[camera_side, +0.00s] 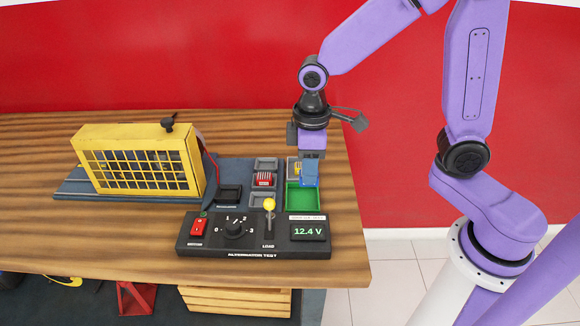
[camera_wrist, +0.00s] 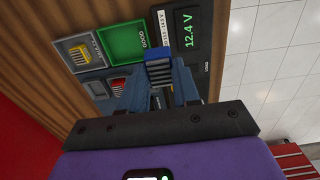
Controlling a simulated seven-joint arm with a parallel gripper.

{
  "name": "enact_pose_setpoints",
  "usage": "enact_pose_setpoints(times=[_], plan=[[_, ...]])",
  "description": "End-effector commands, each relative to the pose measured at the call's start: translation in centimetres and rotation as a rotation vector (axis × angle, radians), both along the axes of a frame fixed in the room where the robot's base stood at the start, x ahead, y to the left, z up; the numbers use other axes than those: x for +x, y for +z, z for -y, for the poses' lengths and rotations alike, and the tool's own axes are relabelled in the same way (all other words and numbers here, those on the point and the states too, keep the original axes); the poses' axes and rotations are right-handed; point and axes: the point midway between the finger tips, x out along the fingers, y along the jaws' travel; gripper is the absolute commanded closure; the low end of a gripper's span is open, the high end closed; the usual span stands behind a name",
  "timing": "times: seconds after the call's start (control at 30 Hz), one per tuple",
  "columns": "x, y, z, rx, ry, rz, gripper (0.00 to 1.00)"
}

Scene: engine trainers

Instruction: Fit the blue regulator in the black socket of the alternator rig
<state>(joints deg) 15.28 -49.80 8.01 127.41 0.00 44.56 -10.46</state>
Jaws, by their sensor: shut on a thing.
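The blue regulator (camera_wrist: 158,70) is a small block with a ribbed face, held between the two fingers of my gripper (camera_wrist: 160,92). In the side view my gripper (camera_side: 311,172) points down over the trays, just behind the green tray, and its fingers largely hide the regulator. The regulator appears raised above the board. I cannot make out the socket in the wrist view.
The green tray (camera_side: 302,197), marked GOOD in the wrist view, looks empty. A yellow part (camera_wrist: 78,52) and a red part (camera_side: 263,179) sit in grey trays. The test panel (camera_side: 255,235) with its yellow-knobbed lever (camera_side: 269,205) stands in front. The cage rises at the left.

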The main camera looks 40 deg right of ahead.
Motion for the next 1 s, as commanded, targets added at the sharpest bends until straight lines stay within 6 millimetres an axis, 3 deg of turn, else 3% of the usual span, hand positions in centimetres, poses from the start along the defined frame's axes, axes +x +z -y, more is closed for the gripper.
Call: enact_pose_setpoints(times=[0.2,0.37,0.67,1.0], plan=[[-1.4,0.7,0.4,0.001,0.001,0.001,1.0],[-0.3,0.9,-0.3,0.0,0.0,0.0,1.0],[7.1,0.1,-4.1,-0.001,-0.001,-0.001,1.0],[15.4,-2.7,-7.3,-0.001,-0.001,-0.003,1.0]])
